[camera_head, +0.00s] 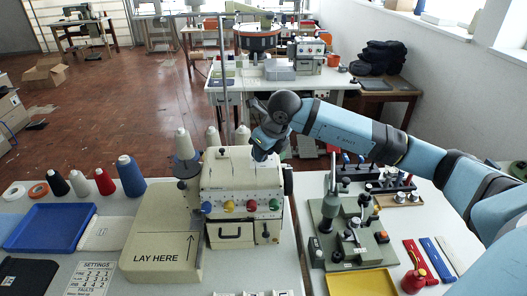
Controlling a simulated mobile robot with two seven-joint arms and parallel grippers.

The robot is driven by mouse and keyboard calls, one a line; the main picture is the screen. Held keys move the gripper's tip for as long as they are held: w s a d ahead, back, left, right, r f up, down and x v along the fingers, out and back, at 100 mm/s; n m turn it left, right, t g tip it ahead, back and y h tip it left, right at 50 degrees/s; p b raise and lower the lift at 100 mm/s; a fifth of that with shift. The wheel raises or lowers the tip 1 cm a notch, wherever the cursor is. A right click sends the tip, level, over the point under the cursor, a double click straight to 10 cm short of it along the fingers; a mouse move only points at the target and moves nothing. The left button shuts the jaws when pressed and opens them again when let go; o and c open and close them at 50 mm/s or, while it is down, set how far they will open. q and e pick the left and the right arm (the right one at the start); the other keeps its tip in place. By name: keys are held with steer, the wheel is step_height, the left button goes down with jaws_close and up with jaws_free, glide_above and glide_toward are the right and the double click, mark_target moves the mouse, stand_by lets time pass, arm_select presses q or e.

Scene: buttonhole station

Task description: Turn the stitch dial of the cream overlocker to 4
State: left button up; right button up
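My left gripper is not in view.
A cream bed marked LAY HERE (160,235) adjoins the overlocker. Thread cones (130,177) and a blue tray (50,227) are at left, a settings card (90,278) in front. A green button fixture (345,230) and red oil can (413,281) stand at right.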

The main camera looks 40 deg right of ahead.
steer(key=shift+r, duration=0.1)
steer(key=o, duration=0.9)
steer(key=b+v, duration=0.1)
steer(key=v, duration=1.2)
steer(key=shift+s+r, duration=0.25)
steer(key=shift+r, duration=0.05)
